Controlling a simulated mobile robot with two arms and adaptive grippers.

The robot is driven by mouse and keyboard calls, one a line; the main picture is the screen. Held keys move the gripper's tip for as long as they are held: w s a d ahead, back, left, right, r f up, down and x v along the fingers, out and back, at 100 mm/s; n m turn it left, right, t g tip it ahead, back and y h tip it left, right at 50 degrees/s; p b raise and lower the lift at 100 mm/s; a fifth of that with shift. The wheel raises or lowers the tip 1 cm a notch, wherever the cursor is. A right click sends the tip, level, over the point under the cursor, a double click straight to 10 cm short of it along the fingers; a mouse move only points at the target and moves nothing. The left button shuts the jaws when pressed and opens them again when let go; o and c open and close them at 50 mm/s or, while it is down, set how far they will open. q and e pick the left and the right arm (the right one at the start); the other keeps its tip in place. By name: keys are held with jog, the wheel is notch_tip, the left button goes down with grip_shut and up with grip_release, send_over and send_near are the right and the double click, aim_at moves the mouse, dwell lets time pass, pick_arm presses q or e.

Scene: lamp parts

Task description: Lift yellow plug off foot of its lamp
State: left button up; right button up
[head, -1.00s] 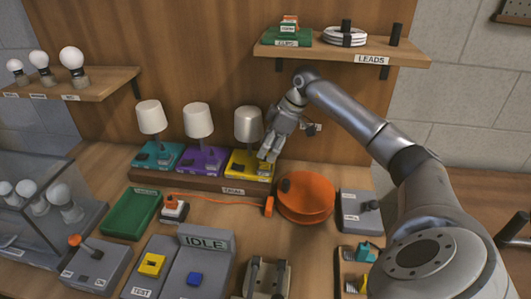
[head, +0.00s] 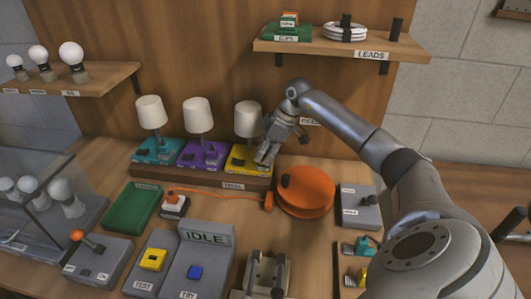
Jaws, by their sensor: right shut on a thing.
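The yellow lamp foot (head: 238,164) stands at the right end of the row of lamps, with a white shade (head: 248,117) above it. My right gripper (head: 264,160) reaches down to the right part of this foot, with its fingers closed. The yellow plug is hidden by the fingers, which are shut on it at the foot. I cannot tell whether the plug is clear of the foot. My left gripper is not in view.
A teal lamp (head: 155,150) and a purple lamp (head: 200,153) stand just left on the same wooden rack (head: 200,178). An orange reel (head: 306,192) lies close in front, to the right. The leads shelf (head: 340,48) hangs above the arm.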

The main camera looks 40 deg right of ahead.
jog(key=o, duration=0.3)
grip_shut()
jog(key=shift+r+p, duration=0.75)
jog(key=shift+p, duration=0.05)
dwell(0.5)
jog(key=shift+r+p, duration=2.45)
